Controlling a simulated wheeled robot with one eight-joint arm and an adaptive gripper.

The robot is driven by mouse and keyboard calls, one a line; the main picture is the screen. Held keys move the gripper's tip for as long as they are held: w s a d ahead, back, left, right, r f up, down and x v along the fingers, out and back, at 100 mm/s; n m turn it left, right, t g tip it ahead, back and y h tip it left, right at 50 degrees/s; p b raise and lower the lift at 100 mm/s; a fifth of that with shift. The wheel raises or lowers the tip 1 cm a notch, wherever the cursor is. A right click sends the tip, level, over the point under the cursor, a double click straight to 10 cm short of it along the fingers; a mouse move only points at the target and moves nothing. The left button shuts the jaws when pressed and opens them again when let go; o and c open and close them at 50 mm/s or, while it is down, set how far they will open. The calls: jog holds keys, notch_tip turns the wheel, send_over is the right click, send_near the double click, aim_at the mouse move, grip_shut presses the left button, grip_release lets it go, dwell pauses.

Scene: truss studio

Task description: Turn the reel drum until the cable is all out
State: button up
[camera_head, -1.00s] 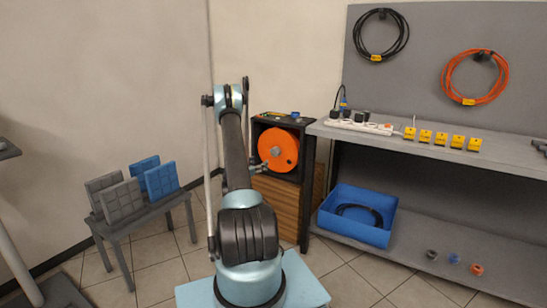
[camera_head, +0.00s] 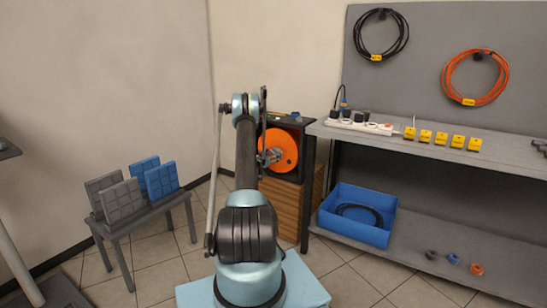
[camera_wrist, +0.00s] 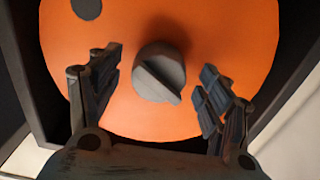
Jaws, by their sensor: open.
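The reel drum (camera_head: 284,149) is an orange disc in a black box frame (camera_head: 309,140), partly hidden behind my arm. The wrist view shows the orange drum face (camera_wrist: 220,30) close up. It has a grey round knob (camera_wrist: 160,74) with a raised ridge at its middle and a dark round spot (camera_wrist: 87,8) at the upper left. My gripper (camera_wrist: 160,88) is open in front of the drum, one finger on each side of the knob, with gaps to both. In the head view my gripper (camera_head: 270,157) is small at the drum's left part. No cable shows at the drum.
The reel box stands on a brown wooden cabinet (camera_head: 282,205). To its right is a grey bench (camera_head: 440,150) with a power strip (camera_head: 358,125) and yellow blocks. A blue crate (camera_head: 355,232) with black cable sits on the lower shelf. Grey and blue panels stand on a small table (camera_head: 150,213) at left.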

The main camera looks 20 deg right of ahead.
jog(key=shift+w+d, duration=0.45)
jog(key=shift+d, duration=0.15)
jog(key=shift+c, duration=0.3)
